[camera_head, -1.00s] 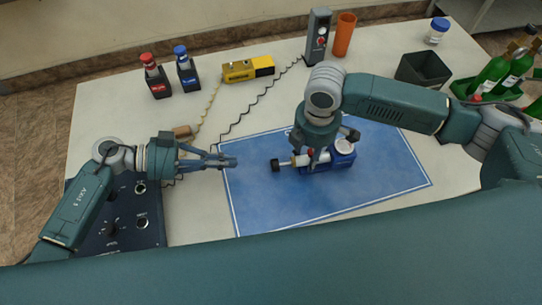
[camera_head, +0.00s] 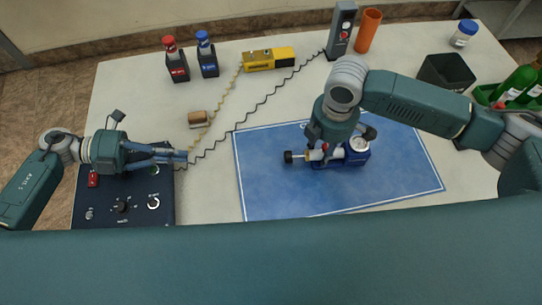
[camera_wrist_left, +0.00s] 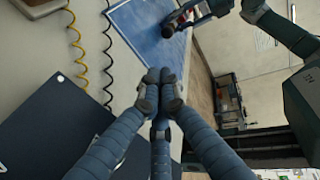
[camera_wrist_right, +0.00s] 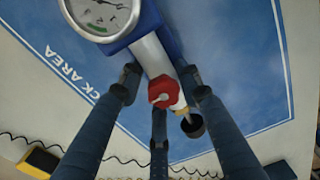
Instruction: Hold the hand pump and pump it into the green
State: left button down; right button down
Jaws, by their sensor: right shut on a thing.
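The hand pump (camera_head: 342,160) lies on the blue mat (camera_head: 280,190). It has a blue body, a round white gauge (camera_head: 359,144), a pale barrel with a red part (camera_wrist_right: 162,91), and a black knob (camera_head: 288,157). My right gripper (camera_head: 325,148) reaches down from above and is shut on the pump's barrel. My left gripper (camera_head: 184,158) is shut and empty, beside the dark control panel (camera_head: 130,215), left of the mat.
Two small bottles, red-capped (camera_head: 176,62) and blue-capped (camera_head: 206,55), stand at the back left. A yellow device (camera_head: 268,58), a grey handset (camera_head: 341,30), an orange cup (camera_head: 367,28) and a black bin (camera_head: 446,74) stand further right. Coiled cords cross the table.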

pick_arm(q)
send_near(285, 158)
jog(key=d+f, duration=0.2)
jog(key=w+d+f, duration=0.1)
jog(key=d+f, duration=0.1)
jog(key=d, duration=0.1)
jog(key=shift+f, duration=0.2)
jog(key=shift+d, duration=0.5)
jog(key=shift+d, duration=1.95)
jog(key=shift+a, duration=0.5)
jog(key=v, duration=2.3)
jog(key=shift+a+f, duration=0.2)
jog(key=shift+f, duration=0.15)
